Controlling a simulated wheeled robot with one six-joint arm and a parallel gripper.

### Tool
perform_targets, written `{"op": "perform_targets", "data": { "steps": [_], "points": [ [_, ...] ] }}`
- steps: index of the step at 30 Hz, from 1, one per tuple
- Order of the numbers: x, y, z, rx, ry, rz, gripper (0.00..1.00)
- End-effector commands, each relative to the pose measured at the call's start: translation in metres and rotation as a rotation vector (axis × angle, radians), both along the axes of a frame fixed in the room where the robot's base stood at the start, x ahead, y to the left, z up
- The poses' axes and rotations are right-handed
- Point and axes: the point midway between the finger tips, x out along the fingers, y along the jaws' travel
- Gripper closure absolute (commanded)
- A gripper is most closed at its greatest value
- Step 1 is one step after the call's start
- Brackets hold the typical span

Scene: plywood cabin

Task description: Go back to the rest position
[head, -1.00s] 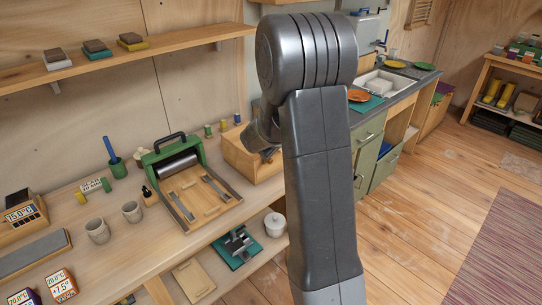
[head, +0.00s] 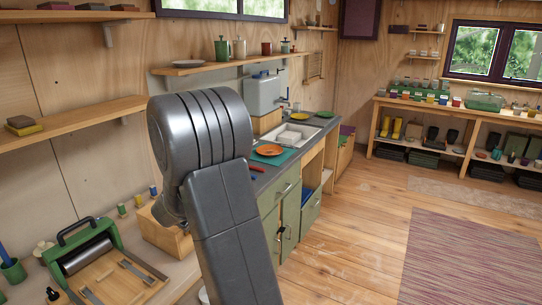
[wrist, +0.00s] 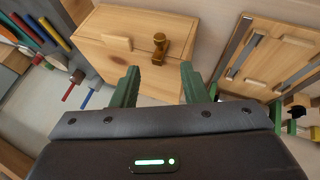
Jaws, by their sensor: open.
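My gripper (wrist: 158,88) shows in the wrist view with its two green fingers apart and nothing between them. Beyond the fingertips is a wooden box (wrist: 115,45) with a small brown wooden knob-like piece (wrist: 159,48) on it, apart from the fingers. In the head view my grey arm stands upright in front of the workbench and hides part of a wooden box (head: 165,236). The gripper itself is hidden there behind the arm.
A green roller press (head: 88,250) stands on the bench at the left. The wooden floor (head: 345,240) and a striped rug (head: 465,260) on the right are clear.

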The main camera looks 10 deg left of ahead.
Motion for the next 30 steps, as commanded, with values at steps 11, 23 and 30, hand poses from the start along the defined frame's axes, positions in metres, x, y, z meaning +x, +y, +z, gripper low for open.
{"op": "perform_targets", "data": {
  "steps": [11, 23, 30],
  "points": [
    [0.029, 0.017, -0.048, 0.0, 0.002, -0.002, 0.6],
    [0.054, 0.033, -0.09, 0.001, 0.001, -0.002, 0.6],
    [0.059, 0.036, -0.098, 0.002, 0.0, -0.001, 0.6]
  ]
}}
